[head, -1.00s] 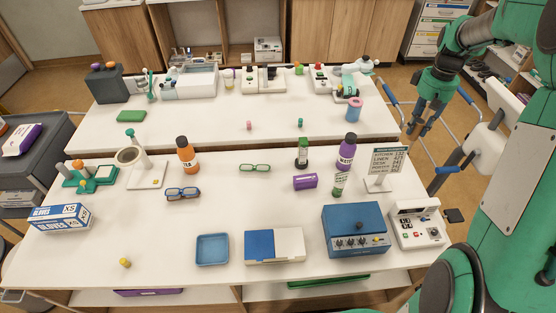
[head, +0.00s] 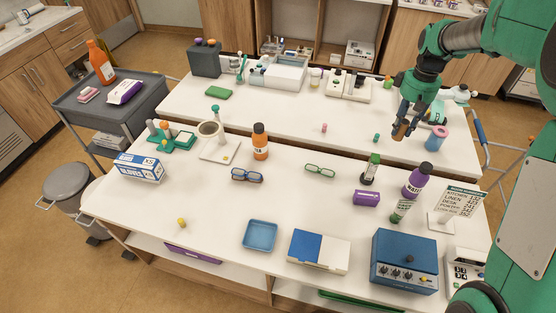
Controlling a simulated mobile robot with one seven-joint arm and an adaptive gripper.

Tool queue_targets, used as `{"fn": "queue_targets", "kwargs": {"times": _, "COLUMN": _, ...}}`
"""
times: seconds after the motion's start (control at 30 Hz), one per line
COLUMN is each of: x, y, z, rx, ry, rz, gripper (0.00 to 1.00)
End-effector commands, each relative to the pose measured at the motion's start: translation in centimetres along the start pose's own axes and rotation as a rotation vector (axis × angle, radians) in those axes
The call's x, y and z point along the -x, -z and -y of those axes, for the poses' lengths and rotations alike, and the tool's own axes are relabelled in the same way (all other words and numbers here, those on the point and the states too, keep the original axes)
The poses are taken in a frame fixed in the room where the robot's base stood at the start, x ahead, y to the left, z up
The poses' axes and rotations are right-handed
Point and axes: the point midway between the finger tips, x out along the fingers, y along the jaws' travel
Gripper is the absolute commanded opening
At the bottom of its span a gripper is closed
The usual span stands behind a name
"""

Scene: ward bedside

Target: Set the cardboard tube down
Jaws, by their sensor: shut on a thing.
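My gripper (head: 410,115) is at the upper right of the head view, pointing down and shut on the brown cardboard tube (head: 400,131). The tube is short and hangs from the fingertips, slightly tilted. It shows against the white top of the back table (head: 290,112), towards its right end. I cannot tell how far it is above the tabletop. The fingers partly hide the tube's upper end.
A blue cylinder with a pink top (head: 436,139) stands just right of the tube. A small green peg (head: 376,138) and a pink peg (head: 324,128) stand to its left. The table's middle is mostly clear. A purple bottle (head: 416,181) stands on the front table.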

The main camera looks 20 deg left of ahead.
Motion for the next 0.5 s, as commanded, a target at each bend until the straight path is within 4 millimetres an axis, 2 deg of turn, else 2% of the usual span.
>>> {"fn": "queue_targets", "kwargs": {"times": 0.1, "x": 0.1, "y": 3.0, "z": 3.2, "rx": 0.057, "ry": 0.0, "rz": 0.0, "gripper": 0.11}}
{"fn": "queue_targets", "kwargs": {"times": 0.27, "x": 0.2, "y": 6.6, "z": 7.3, "rx": 0.128, "ry": -0.001, "rz": -0.001, "gripper": 0.11}}
{"fn": "queue_targets", "kwargs": {"times": 0.5, "x": 0.2, "y": 11.3, "z": 14.2, "rx": 0.233, "ry": -0.001, "rz": 0.0, "gripper": 0.11}}
